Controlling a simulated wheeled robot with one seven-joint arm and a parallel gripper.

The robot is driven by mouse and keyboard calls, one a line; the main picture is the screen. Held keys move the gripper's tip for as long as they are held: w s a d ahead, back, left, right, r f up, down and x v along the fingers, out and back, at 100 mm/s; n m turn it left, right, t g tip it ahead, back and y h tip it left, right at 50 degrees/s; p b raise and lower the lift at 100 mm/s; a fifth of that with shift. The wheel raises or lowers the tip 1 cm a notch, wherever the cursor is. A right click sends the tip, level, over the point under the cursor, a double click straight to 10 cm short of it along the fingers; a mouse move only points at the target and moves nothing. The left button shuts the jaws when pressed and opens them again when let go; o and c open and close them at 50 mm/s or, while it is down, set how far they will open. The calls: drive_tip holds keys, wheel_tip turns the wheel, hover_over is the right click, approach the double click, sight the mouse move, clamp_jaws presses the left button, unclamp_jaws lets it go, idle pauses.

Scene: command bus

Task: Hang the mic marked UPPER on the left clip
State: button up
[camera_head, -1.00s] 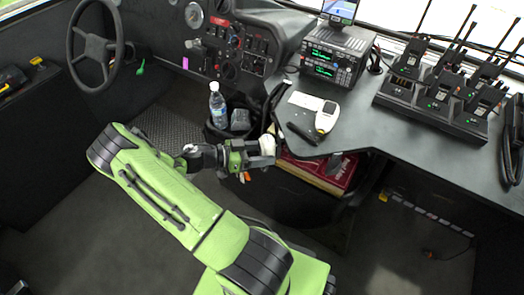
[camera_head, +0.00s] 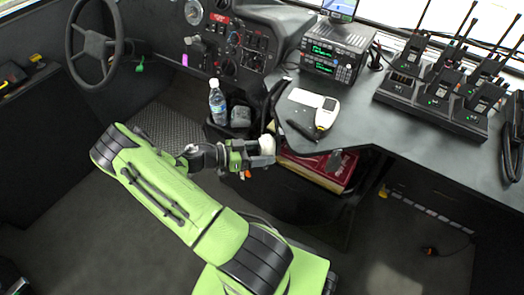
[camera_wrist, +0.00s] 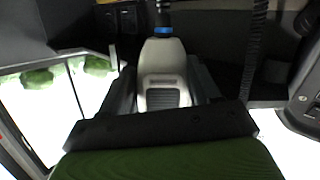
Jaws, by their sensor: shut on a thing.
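My gripper (camera_head: 264,152) is shut on a pale grey mic (camera_wrist: 163,72), with the fingers on either side of its body. In the wrist view the mic has a slotted grille, a blue band and a dark cord at its top end. In the head view only a whitish part of the mic (camera_head: 267,143) shows between the fingers. No UPPER mark can be read on it. My gripper is in front of the desk's left end, above the floor. I cannot make out the left clip in either view.
A bottle (camera_head: 217,103) is left of my gripper. A red box (camera_head: 318,166) lies below the desk edge. A coiled cord (camera_wrist: 255,40) hangs nearby.

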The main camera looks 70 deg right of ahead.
drive_tip(key=shift+f, duration=0.1)
idle(0.3)
drive_tip(key=o, duration=1.1)
drive_tip(key=p+v, duration=0.3)
drive_tip(key=v, duration=1.2)
drive_tip(key=shift+w+a, duration=0.25)
drive_tip(key=shift+w, duration=0.05)
